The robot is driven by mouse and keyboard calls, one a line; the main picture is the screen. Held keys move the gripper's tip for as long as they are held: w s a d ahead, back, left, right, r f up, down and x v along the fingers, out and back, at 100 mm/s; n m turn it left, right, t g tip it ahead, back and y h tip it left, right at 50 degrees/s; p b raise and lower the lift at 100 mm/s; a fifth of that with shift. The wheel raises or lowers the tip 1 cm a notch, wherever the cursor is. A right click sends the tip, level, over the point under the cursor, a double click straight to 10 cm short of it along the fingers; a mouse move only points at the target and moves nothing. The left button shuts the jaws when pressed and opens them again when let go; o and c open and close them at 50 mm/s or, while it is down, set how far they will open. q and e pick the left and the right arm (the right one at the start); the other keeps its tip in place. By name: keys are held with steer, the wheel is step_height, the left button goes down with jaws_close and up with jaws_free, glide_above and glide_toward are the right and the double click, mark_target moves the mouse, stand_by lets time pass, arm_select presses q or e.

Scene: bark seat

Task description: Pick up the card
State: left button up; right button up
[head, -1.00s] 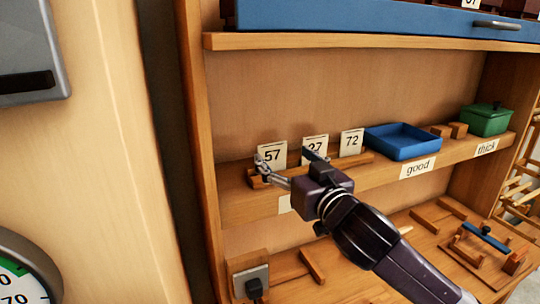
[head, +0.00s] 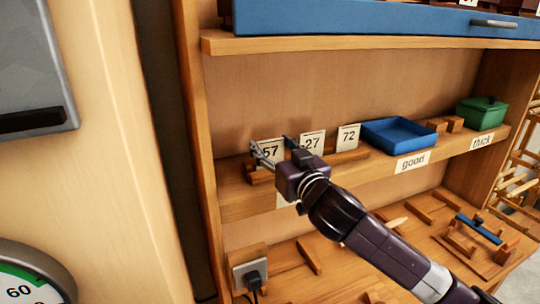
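Three white number cards stand upright in a row in a wooden holder (head: 345,157) on the middle shelf: card 57 (head: 271,158), card 27 (head: 313,143) and card 72 (head: 348,137). My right gripper (head: 275,150) is at card 57, its fingers apart. One finger shows at the card's left edge and the other near its right edge. I cannot tell whether either finger touches the card. The gripper body hides the lower right of card 57 and part of the holder. My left gripper is not in view.
A blue tray (head: 398,134), small wooden blocks (head: 446,124) and a green lidded box (head: 482,113) stand to the right on the shelf (head: 240,200). A blue drawer (head: 370,17) is above. Wooden pieces lie on the lower surface; a wooden post (head: 187,120) stands left.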

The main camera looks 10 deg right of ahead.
steer(key=shift+c, duration=0.6)
steer(key=shift+r, duration=0.1)
step_height(320, 180, up, 10)
steer(key=b, duration=0.2)
stand_by(0.4)
